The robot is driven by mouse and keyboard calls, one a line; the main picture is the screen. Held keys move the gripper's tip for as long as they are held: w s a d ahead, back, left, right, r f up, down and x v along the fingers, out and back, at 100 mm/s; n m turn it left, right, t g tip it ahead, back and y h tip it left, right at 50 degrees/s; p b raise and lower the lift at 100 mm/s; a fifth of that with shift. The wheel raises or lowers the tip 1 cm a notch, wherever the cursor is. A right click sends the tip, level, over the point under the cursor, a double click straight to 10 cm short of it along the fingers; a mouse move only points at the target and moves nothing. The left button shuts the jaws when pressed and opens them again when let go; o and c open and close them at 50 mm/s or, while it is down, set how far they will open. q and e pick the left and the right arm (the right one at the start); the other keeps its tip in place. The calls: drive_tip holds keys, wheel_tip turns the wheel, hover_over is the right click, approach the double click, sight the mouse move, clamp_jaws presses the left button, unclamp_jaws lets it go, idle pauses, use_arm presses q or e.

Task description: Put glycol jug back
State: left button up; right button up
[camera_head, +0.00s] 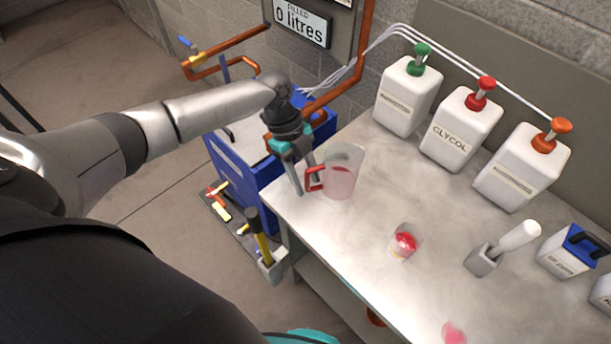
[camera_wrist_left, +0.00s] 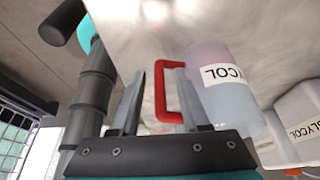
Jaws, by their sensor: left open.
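The glycol jug (camera_head: 344,174) is a clear pitcher with a red handle (camera_head: 315,179) and a pinkish tint inside. It stands upright on the workbench (camera_head: 345,240), near its left end. In the left wrist view the jug (camera_wrist_left: 232,98) shows a label whose visible letters end in "YCOL". My left gripper (camera_head: 304,182) is open at the handle side. In the wrist view the red handle (camera_wrist_left: 163,92) appears between the two fingers, with a gap on the left finger's side. Whether the right finger touches it I cannot tell. My right gripper is not in view.
White pump bottles stand along the back: green-topped (camera_head: 408,97), red-topped GLYCOL (camera_head: 462,130) and orange-topped (camera_head: 522,168). A small cup with red contents (camera_head: 404,242) and a white-handled tool in a holder (camera_head: 482,260) stand in front. A blue cart (camera_head: 245,165) adjoins the left end.

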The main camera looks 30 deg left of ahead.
use_arm(q)
drive_tip(key=shift+r, duration=0.25)
drive_tip(key=v, duration=1.2)
drive_tip(key=shift+p, duration=0.4)
